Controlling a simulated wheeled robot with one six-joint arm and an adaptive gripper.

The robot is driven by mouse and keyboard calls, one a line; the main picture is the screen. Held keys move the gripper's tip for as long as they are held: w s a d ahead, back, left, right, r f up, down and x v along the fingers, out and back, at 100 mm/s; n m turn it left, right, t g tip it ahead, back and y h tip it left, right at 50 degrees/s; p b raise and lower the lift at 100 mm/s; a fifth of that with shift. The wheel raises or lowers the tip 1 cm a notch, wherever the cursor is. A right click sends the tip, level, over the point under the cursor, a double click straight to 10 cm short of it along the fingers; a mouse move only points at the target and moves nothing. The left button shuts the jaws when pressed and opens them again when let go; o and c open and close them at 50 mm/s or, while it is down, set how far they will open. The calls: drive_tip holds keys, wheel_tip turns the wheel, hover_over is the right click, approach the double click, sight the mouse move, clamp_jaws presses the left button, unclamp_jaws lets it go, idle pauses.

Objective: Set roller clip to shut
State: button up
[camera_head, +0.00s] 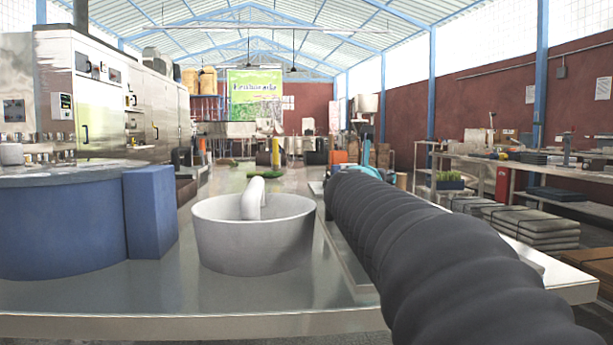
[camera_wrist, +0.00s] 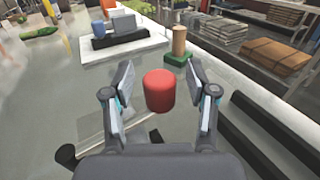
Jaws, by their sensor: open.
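In the wrist view my gripper (camera_wrist: 159,76) is open, with its two fingers spread. A red cylinder (camera_wrist: 159,92) shows between the fingers in the picture; I cannot tell whether it stands between them or below them. No contact shows between the fingers and the cylinder. No part is plainly recognisable as the roller clip; the red cylinder may belong to it, but I cannot tell. A thin clear plate (camera_wrist: 128,132) lies near the left finger. In the head view my dark ribbed arm covers the right side of the table and hides the gripper.
A grey tub (camera_head: 253,245) with a white bent pipe (camera_head: 253,196) and a blue drum (camera_head: 60,230) stand on the table (camera_head: 200,300). Beyond my gripper are a tan cylinder on a green base (camera_wrist: 178,58) and a white board (camera_wrist: 98,56) with a grey block (camera_wrist: 118,33).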

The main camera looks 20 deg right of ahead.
drive_tip(key=shift+s+a, duration=0.1)
drive_tip(key=v, duration=1.1)
drive_tip(key=shift+s+a, duration=0.2)
drive_tip(key=shift+a, duration=0.1)
